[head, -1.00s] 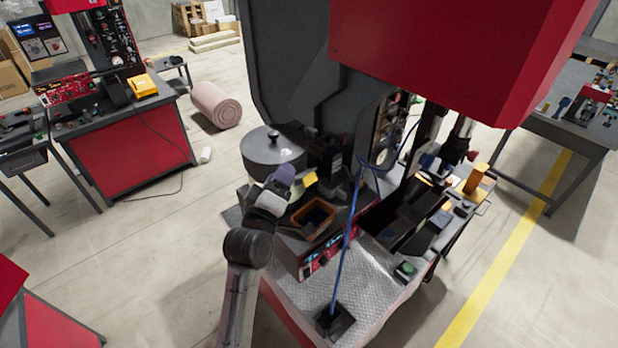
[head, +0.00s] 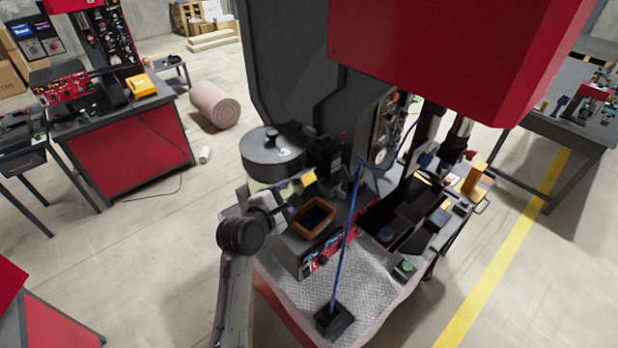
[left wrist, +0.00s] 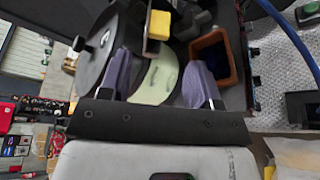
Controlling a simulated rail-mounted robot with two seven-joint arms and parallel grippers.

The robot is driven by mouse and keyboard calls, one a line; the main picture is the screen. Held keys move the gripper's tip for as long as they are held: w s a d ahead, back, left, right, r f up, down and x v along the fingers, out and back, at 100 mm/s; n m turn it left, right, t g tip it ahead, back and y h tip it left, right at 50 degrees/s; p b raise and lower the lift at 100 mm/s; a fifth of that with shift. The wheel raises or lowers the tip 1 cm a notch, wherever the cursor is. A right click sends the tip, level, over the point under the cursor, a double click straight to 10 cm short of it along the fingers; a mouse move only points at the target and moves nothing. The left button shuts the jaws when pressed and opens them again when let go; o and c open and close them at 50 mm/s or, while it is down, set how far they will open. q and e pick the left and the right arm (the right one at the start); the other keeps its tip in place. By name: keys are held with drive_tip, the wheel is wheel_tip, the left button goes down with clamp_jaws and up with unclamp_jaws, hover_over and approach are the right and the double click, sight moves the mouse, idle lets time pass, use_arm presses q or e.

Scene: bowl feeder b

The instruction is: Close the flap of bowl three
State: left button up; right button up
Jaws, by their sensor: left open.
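The bowl feeder (head: 258,160) stands at the left of the machine, with a round dark grey cover and a black knob. In the left wrist view its dark cover (left wrist: 112,35) is at the left, beside a pale green surface (left wrist: 162,82). A yellow block (head: 309,177) sits at the bowl's right edge; it also shows in the left wrist view (left wrist: 159,24) on a grey bar. I cannot tell which part is the flap. My left gripper (left wrist: 160,65) is open and empty, its purple fingers apart near the bowl. My right gripper is not in view.
An orange-brown bin (head: 314,222) with dark blue contents stands right of my left gripper. A blue cable (head: 346,240) runs down to a black box (head: 333,318) on the metal deck (head: 300,296). A large red housing (head: 440,55) overhangs the machine.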

sight(308, 179)
use_arm(q)
drive_tip(key=x, duration=0.8)
drive_tip(key=shift+w+p, duration=0.1)
drive_tip(key=shift+p, duration=0.2)
drive_tip(key=shift+x, duration=1.25)
drive_tip(key=shift+c, duration=0.3)
